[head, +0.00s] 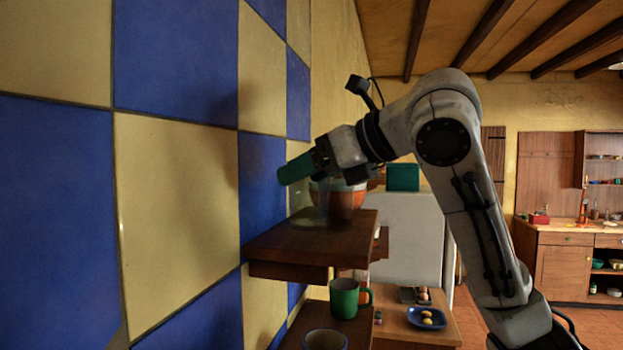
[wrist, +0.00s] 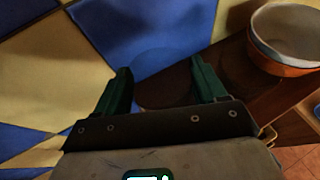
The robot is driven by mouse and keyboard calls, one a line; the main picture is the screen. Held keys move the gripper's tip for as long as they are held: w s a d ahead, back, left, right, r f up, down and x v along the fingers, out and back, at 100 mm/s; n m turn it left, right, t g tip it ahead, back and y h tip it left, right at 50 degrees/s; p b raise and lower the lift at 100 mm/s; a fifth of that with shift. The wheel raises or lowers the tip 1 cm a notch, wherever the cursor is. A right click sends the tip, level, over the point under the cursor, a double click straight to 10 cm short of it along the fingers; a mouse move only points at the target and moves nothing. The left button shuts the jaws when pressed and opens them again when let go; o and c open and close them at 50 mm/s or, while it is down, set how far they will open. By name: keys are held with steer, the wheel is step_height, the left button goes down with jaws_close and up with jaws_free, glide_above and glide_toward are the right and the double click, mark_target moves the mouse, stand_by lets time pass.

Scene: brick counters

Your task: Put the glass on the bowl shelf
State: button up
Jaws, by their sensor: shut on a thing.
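My gripper (head: 297,168) has green fingers and reaches over the upper wooden shelf (head: 300,246) beside the tiled wall. In the wrist view my gripper (wrist: 160,78) has its fingers apart on either side of a clear, faint glass (wrist: 155,62). The glass (head: 314,207) is hard to make out in the head view, below the fingers and above the shelf board. I cannot tell whether its base touches the board. An orange-brown bowl (head: 345,202) sits on the same shelf, right of the glass. The bowl (wrist: 287,42) shows a pale inside in the wrist view.
A blue and yellow tiled wall (head: 175,200) borders the shelf on the left. A lower shelf holds a green mug (head: 344,298) and another cup (head: 325,340). Beyond are a blue plate (head: 427,318) with yellow items and a pale fridge-like block (head: 405,235).

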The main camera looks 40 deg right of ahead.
steer(key=shift+d+f+p, duration=0.1)
steer(key=shift+f+p, duration=0.2)
steer(key=shift+f, duration=0.7)
steer(key=shift+s, duration=0.1)
steer(key=shift+f, duration=0.15)
steer(key=o, duration=1.3)
steer(key=shift+c, duration=0.2)
steer(key=shift+r, duration=0.25)
steer(key=b+v, duration=0.3)
steer(key=v, duration=0.9)
steer(key=shift+b, duration=0.4)
steer(key=shift+f, duration=0.1)
